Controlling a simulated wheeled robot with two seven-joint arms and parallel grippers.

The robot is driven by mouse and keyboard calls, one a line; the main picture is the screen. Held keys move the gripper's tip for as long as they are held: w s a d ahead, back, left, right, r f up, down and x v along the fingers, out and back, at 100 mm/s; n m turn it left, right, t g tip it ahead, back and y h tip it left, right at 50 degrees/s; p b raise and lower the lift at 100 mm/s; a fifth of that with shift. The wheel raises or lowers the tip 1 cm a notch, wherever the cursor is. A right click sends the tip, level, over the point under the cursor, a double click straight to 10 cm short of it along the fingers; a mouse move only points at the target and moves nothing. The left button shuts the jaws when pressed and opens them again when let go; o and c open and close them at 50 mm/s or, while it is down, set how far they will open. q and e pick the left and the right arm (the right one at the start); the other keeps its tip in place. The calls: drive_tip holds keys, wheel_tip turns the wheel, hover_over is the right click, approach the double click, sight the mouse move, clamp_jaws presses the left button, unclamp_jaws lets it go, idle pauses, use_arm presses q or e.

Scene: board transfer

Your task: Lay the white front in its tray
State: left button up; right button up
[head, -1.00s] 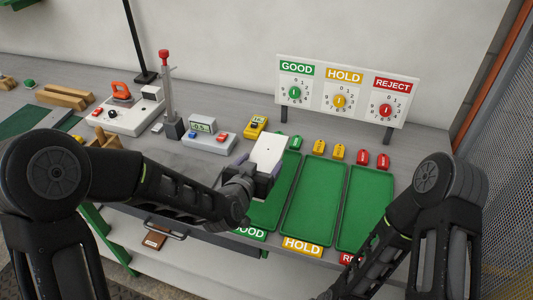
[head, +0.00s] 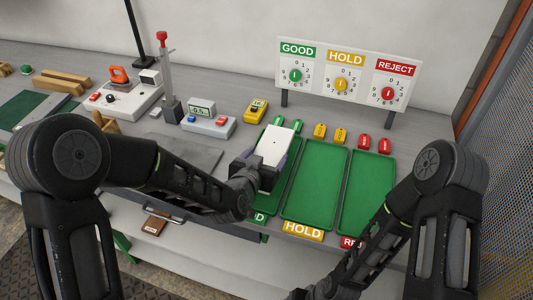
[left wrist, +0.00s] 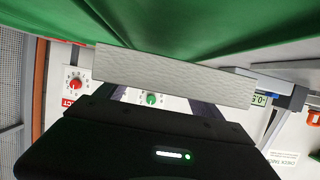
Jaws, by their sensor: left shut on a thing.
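The white front (head: 277,146) is a flat pale panel in my left gripper (head: 261,167), which is shut on its near end. In the head view the panel is over the far part of the green GOOD tray (head: 283,189) and hides some of it. Whether it touches the tray I cannot tell. In the left wrist view the front (left wrist: 170,76) shows edge-on as a pale grey strip, with blurred green (left wrist: 200,25) beyond it.
The HOLD tray (head: 315,185) and REJECT tray (head: 367,195) lie to the right, both empty. Coloured tags (head: 340,136) stand behind the trays, below the dial board (head: 347,75). A yellow device (head: 257,109) and a gauge with a display (head: 208,120) stand to the left.

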use_arm(q)
drive_tip(key=shift+f+b, duration=0.7)
drive_tip(key=shift+f, duration=0.95)
drive_tip(key=shift+f, duration=0.1)
drive_tip(key=o, duration=2)
drive_tip(key=c, duration=1.2)
drive_tip(key=shift+s+a+b, duration=0.25)
drive_tip(key=shift+s+b, duration=0.1)
drive_tip(key=shift+s, duration=0.35)
drive_tip(key=shift+s+a+b, duration=0.2)
drive_tip(key=shift+s+b, duration=0.15)
drive_tip(key=shift+s, duration=0.35)
drive_tip(key=shift+f, duration=0.1)
drive_tip(key=shift+s+a+f+b, duration=0.1)
drive_tip(key=shift+s+a+b, duration=0.15)
drive_tip(key=shift+s, duration=0.35)
drive_tip(key=shift+s+a+f+b, duration=0.1)
drive_tip(key=shift+s+b, duration=0.1)
drive_tip(key=shift+s, duration=0.35)
drive_tip(key=shift+s+a+r, duration=0.1)
drive_tip(key=shift+s+a, duration=0.05)
drive_tip(key=shift+s, duration=0.2)
